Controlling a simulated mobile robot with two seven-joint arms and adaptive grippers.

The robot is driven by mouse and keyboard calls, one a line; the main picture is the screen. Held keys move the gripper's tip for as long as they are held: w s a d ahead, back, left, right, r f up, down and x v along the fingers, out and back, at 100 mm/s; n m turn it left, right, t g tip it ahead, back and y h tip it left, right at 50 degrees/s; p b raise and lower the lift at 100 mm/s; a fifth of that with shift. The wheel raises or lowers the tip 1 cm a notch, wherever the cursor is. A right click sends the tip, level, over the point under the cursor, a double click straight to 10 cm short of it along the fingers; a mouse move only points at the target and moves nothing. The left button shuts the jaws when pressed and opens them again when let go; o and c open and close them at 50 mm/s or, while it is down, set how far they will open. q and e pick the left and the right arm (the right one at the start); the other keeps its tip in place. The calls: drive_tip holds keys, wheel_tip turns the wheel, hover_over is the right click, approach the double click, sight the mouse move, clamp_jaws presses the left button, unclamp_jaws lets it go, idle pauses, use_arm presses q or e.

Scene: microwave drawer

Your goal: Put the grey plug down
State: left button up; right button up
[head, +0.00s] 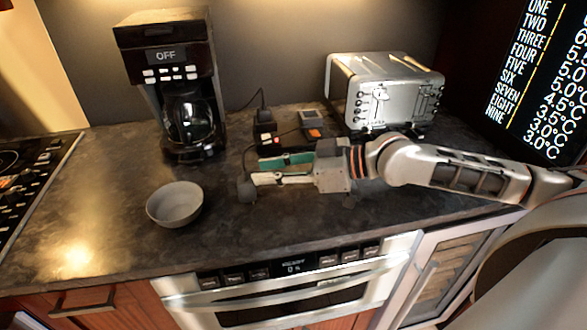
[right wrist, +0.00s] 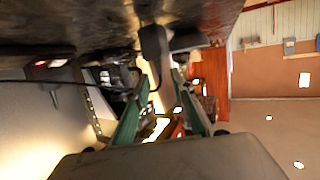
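The small dark grey plug (head: 246,190) is at the fingertips of my right gripper (head: 254,176), low over the dark counter to the right of the bowl. A thin cable runs from it back towards the power strip. In the right wrist view the plug (right wrist: 154,42) shows between the ends of the green-sided fingers (right wrist: 160,78), which close in on it. Its gap to the counter cannot be judged. My left gripper is not in view.
A grey bowl (head: 175,204) stands left of the plug. Behind are a coffee maker (head: 172,85), a power strip (head: 266,138) with a red light, and a toaster (head: 385,92). The counter (head: 110,190) is clear at left and along its front edge.

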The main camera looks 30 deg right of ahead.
drive_tip(key=shift+b+v, duration=0.8)
drive_tip(key=shift+v, duration=2.15)
